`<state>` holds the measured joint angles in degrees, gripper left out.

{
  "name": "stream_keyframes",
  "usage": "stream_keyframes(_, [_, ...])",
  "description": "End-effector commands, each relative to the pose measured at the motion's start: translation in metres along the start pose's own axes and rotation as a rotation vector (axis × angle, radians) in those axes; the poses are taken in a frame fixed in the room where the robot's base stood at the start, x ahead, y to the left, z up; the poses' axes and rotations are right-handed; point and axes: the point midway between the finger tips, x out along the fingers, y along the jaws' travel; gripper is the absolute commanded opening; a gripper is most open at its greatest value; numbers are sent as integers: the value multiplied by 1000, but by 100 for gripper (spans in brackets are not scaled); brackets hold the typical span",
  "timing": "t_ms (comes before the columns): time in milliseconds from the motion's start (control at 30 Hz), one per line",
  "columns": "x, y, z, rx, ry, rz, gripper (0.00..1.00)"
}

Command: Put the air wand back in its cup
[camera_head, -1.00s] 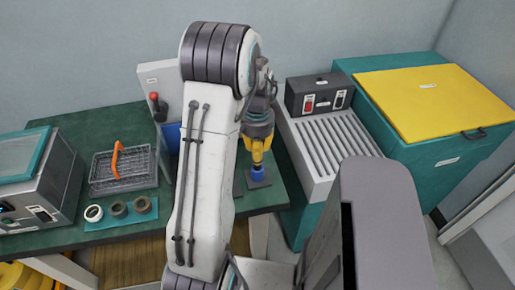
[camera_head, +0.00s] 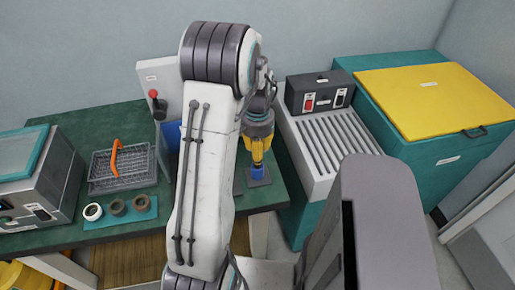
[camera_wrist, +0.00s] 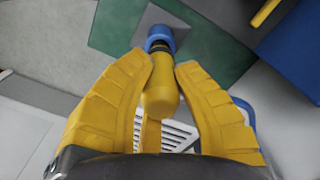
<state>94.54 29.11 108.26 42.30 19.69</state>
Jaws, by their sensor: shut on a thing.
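The air wand (camera_wrist: 160,98) is yellow with a dark band near its far end. My gripper (camera_wrist: 166,75) is shut on it, with a yellow finger on each side. In the head view my gripper (camera_head: 257,150) is just above the blue cup (camera_head: 258,172), which stands on a dark square base near the bench's right end. In the wrist view the wand's far end lines up with the blue cup (camera_wrist: 160,36) and overlaps it. I cannot tell how deep the wand sits in the cup. My arm hides part of the bench.
The green bench (camera_head: 85,238) carries a wire basket (camera_head: 104,188) with an orange handle, several rings on a teal mat (camera_head: 145,213), and a grey machine (camera_head: 60,195). A blue bin (camera_head: 172,133) stands behind my arm. A slatted grey unit (camera_head: 318,168) and a yellow-lidded chest (camera_head: 435,95) are at right.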

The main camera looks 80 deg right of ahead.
Motion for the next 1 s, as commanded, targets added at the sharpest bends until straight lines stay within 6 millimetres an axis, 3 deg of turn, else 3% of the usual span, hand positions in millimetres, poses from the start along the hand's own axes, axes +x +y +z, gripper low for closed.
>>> stream_keyframes(567, [4,0,0,0,0,0,0])
stream_keyframes(600, [4,0,0,0,0,0,28])
stream_keyframes(833, [4,0,0,0,0,0,48])
stream_keyframes(1000, [4,0,0,0,0,0,49])
